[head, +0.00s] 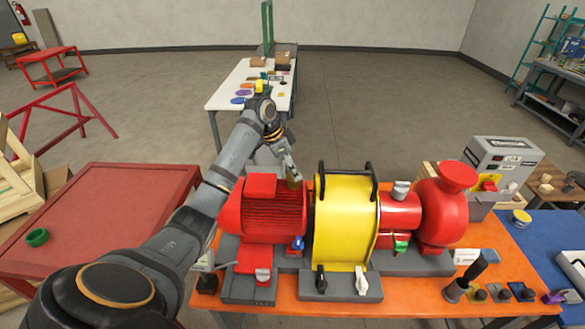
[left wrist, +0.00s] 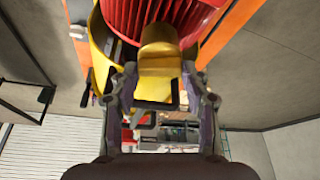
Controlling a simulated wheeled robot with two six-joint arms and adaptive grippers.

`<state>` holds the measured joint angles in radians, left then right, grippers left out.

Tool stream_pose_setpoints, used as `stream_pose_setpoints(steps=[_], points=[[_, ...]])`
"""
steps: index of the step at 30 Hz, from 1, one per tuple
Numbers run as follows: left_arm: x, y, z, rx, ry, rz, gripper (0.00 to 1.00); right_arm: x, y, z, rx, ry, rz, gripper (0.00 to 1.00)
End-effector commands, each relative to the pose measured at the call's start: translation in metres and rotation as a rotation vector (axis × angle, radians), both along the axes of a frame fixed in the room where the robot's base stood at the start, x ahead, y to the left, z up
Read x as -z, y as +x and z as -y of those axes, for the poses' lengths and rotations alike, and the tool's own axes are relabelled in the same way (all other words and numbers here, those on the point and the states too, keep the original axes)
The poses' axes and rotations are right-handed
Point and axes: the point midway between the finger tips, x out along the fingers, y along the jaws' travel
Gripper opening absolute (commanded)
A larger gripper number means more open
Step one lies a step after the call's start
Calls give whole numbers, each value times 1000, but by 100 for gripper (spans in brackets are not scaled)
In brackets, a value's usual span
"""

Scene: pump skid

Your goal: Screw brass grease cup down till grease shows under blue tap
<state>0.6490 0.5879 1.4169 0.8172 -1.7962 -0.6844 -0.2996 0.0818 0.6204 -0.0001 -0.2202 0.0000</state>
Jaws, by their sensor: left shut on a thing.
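The brass grease cup (head: 294,184) is at the far side of the red motor (head: 262,212), by the yellow guard (head: 343,225). My left gripper (head: 291,174) is shut on it from above. In the left wrist view the brass cup (left wrist: 160,58) sits between the two fingers of the left gripper (left wrist: 158,84), with red motor fins behind it. The blue tap (head: 298,243) is at the near right end of the motor. I cannot make out any grease under it. My right gripper is not in view.
A green tap (head: 400,247) is under the red coupling, left of the red pump (head: 443,212). Black, white and red-topped handles stand along the near edge of the orange bench (head: 400,300). A red table (head: 105,215) is at left, a white table (head: 230,92) behind.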

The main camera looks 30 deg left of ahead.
Motion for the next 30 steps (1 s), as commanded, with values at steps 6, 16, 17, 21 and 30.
stream_pose_setpoints(steps=[6, 16, 17, 21, 30], points=[[-1, 1, 0, 99, 0, 2, 15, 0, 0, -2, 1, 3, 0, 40], [0, 1, -1, 154, 2, 0, 15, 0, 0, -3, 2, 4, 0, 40], [0, 1, -1, 155, 2, 0, 15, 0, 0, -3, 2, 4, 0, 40], [0, 1, -1, 156, 2, 1, 15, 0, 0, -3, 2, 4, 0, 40], [0, 1, -1, 155, 2, 0, 62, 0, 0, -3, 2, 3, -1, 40]])
